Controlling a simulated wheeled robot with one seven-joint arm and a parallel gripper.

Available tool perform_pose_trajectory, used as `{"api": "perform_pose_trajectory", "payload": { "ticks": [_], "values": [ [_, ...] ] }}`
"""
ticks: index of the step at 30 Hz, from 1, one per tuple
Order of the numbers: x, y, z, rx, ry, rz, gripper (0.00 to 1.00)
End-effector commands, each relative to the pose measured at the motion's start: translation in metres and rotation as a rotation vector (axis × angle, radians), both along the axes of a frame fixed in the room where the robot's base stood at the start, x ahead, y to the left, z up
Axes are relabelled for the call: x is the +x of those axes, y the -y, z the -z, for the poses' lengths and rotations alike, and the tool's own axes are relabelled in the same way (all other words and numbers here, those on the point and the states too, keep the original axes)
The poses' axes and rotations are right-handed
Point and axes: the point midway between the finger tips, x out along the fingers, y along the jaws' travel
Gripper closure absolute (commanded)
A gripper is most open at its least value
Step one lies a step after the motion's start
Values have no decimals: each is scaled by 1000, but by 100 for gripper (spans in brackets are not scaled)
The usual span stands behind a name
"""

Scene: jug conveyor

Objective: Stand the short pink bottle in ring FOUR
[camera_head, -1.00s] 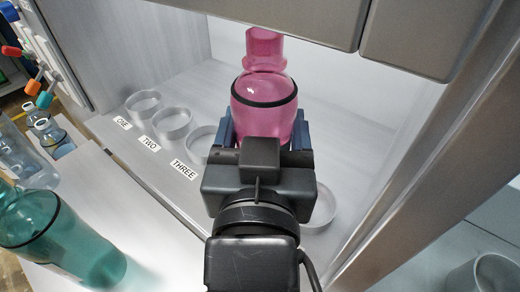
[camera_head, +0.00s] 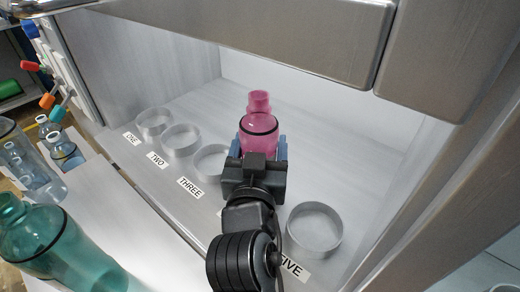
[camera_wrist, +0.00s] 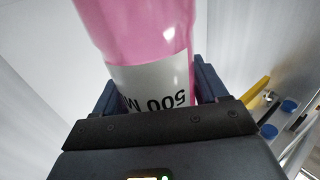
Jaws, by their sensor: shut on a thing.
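The short pink bottle (camera_head: 260,128) is upright, with a dark band around its shoulder. My gripper (camera_head: 255,158) is shut on it, with blue fingers on both sides. In the wrist view the bottle (camera_wrist: 135,40) fills the space between the fingers (camera_wrist: 155,90), and its white label shows. Ring FOUR and its label are hidden behind my gripper and arm in the head view. I cannot tell whether the bottle's base touches the shelf or how it lies relative to that ring.
Empty rings stand at ONE (camera_head: 153,122), TWO (camera_head: 181,141), THREE (camera_head: 212,162) and FIVE (camera_head: 314,228) on the grey shelf (camera_head: 180,100). Cabinet fronts (camera_head: 260,30) overhang above.

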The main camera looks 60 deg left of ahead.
Motion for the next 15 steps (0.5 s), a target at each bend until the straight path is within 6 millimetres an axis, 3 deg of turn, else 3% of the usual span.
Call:
{"api": "perform_pose_trajectory", "payload": {
  "ticks": [3, 15],
  "values": [
    [0, 0, 10, -1, 1, 0, 56],
    [0, 0, 15, 0, 1, 0, 56]
  ]
}}
